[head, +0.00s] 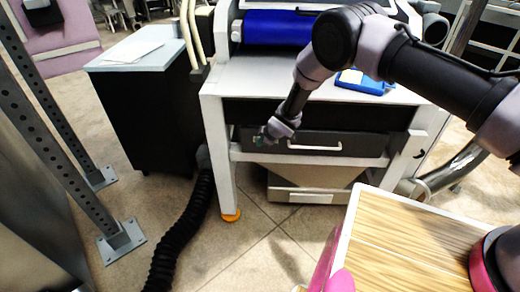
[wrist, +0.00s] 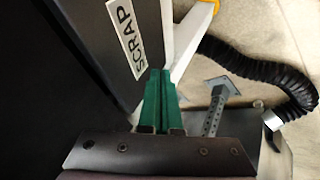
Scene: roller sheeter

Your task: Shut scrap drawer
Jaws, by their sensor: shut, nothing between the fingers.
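The scrap drawer (head: 350,139) has a dark grey front with a white bar handle (head: 315,148), set in the white frame of the machine. In the wrist view its dark front (wrist: 98,35) bears a white SCRAP label (wrist: 127,38). My gripper (head: 259,141) is at the left end of the drawer front, left of the handle. Its green fingers (wrist: 161,72) are together and empty, with their tips close by the drawer front near the label. I cannot tell whether they touch it, nor how far the drawer stands out.
A pale bin (head: 310,196) sits below the drawer. A black corrugated hose (head: 187,225) runs along the floor at left, beside a dark cabinet (head: 150,115). A wood-topped surface (head: 410,235) stands at the front right. Tiled floor is clear between hose and wood top.

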